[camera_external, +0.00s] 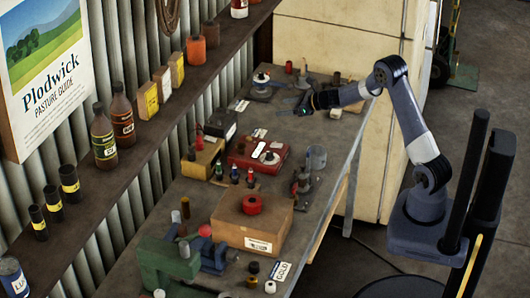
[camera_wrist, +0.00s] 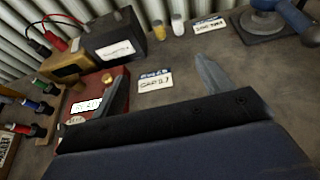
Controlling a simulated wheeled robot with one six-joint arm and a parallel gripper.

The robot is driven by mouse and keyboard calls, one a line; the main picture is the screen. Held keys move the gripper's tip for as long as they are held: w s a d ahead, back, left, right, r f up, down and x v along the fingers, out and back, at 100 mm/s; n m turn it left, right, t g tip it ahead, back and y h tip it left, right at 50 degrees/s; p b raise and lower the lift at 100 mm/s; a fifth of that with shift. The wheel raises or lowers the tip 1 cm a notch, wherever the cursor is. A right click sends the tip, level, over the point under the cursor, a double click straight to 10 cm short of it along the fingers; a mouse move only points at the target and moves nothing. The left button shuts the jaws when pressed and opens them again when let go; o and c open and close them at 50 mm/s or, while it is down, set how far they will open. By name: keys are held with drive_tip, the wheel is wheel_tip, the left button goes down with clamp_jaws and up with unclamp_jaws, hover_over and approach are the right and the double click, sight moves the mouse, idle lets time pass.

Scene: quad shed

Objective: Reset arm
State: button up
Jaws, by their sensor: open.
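My arm reaches from the right over the far part of the workbench (camera_external: 325,185) in the external view. My gripper (camera_external: 302,110) is a little above the bench top, near its far end. In the wrist view, the two fingers of my gripper (camera_wrist: 165,85) stand wide apart. Nothing is held between them. A small white label card (camera_wrist: 155,82) lies on the bench beyond the gap. The left finger overlaps a red box (camera_wrist: 85,98) in the picture; I cannot tell whether they touch.
A cardboard box (camera_external: 238,228) with a red ring on top stands nearer on the bench. A black battery-like box (camera_wrist: 115,38) and a round-based tool (camera_wrist: 268,24) stand beyond my gripper. A shelf (camera_external: 150,130) with bottles runs along the left wall. Bare bench shows along the right edge.

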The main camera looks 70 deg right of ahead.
wheel_tip(320, 180, down, 7)
drive_tip(key=shift+a, duration=0.1)
idle(1.3)
